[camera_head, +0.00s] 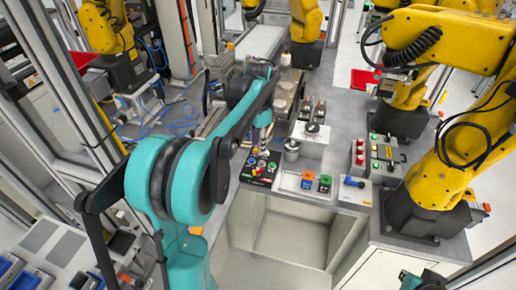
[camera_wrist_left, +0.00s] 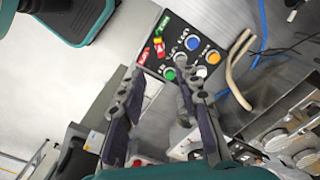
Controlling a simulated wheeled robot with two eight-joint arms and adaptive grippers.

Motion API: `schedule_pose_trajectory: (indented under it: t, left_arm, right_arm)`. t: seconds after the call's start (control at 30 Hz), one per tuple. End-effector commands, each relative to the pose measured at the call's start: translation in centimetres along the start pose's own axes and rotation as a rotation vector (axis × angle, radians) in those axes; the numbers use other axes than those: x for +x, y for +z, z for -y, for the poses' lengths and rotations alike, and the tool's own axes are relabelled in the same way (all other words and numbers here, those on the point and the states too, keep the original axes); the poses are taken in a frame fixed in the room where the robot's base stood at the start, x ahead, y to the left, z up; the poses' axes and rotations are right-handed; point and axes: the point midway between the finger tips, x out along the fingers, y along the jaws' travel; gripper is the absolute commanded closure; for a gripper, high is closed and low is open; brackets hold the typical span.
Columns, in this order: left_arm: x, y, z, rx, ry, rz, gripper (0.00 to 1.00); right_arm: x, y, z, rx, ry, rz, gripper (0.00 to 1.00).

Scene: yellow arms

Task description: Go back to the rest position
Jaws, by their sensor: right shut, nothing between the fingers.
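My left arm, teal and black, reaches from the lower left to the middle of the head view. My left gripper (camera_head: 262,133) is at its far end, over the workbench beside the black button panel (camera_head: 258,172). In the left wrist view, the two dark fingers of the left gripper (camera_wrist_left: 160,84) stand apart with nothing between them. The button panel (camera_wrist_left: 178,48) with coloured buttons lies beyond the fingertips. A small teal and dark part of my right arm shows at the lower right edge of the head view; its gripper is not visible.
Yellow robot arms (camera_head: 440,170) stand on the right of the bench. Another yellow arm (camera_head: 108,28) stands at the back left. Blue cables (camera_head: 165,125) lie at the left.

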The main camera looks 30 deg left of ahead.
Motion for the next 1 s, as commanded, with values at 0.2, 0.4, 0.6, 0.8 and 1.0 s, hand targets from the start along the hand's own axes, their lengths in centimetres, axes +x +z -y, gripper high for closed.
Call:
schedule_pose_trajectory:
  t: [0.2, 0.4, 0.6, 0.8, 1.0]
  left_arm:
    - [0.0, 0.0, 0.0, 0.000, 0.000, 0.000, 0.67]
    - [0.0, 0.0, 0.0, 0.000, 0.000, 0.000, 0.67]
    - [-0.9, 0.2, -2.3, -0.039, -0.034, -0.032, 0.67]
    - [-2.5, 1.6, -8.9, -0.171, -0.123, -0.153, 0.67]
    - [-2.1, 3.9, -15.6, -0.322, -0.183, -0.318, 0.67]
  right_arm:
    - [0.0, 0.0, 0.0, 0.000, 0.000, 0.000, 1.00]
    - [0.0, 0.0, 0.0, 0.000, 0.000, 0.000, 1.00]
    - [0.0, 0.0, 0.0, 0.000, 0.000, 0.000, 1.00]
    - [0.0, 0.0, 0.0, 0.000, 0.000, 0.000, 1.00]
    - [0.0, 0.0, 0.0, 0.000, 0.000, 0.000, 1.00]
